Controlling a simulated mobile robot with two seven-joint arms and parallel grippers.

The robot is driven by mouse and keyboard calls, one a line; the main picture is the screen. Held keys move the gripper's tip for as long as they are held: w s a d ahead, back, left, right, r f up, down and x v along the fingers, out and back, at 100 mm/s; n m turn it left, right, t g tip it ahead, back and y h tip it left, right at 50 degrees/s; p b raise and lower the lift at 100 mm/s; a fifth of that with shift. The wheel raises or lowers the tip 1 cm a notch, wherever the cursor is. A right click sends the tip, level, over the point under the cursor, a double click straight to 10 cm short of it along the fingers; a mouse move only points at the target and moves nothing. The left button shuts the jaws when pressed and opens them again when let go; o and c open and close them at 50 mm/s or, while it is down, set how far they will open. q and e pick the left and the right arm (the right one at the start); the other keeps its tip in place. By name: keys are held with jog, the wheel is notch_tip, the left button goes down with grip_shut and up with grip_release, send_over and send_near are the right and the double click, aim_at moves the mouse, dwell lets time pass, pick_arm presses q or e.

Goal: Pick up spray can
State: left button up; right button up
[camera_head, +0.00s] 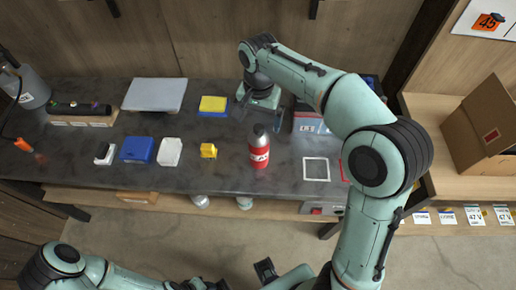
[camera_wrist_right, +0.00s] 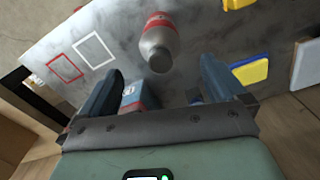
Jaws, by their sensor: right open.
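A yellow block (camera_head: 208,150), a white box (camera_head: 170,152) and a blue box (camera_head: 137,150) lie left of the can. A white square outline (camera_head: 316,169) is on its right. A red-and-white box (camera_head: 308,122) stands behind right, partly hidden by my arm. A cardboard box (camera_head: 482,130) is far right.

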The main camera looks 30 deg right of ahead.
aim_at(259, 134)
notch_tip(259, 134, down, 7)
jog(key=shift+f+b, duration=0.2)
jog(key=shift+b, duration=0.25)
jog(key=shift+w+r, duration=0.1)
jog(key=c, duration=1.8)
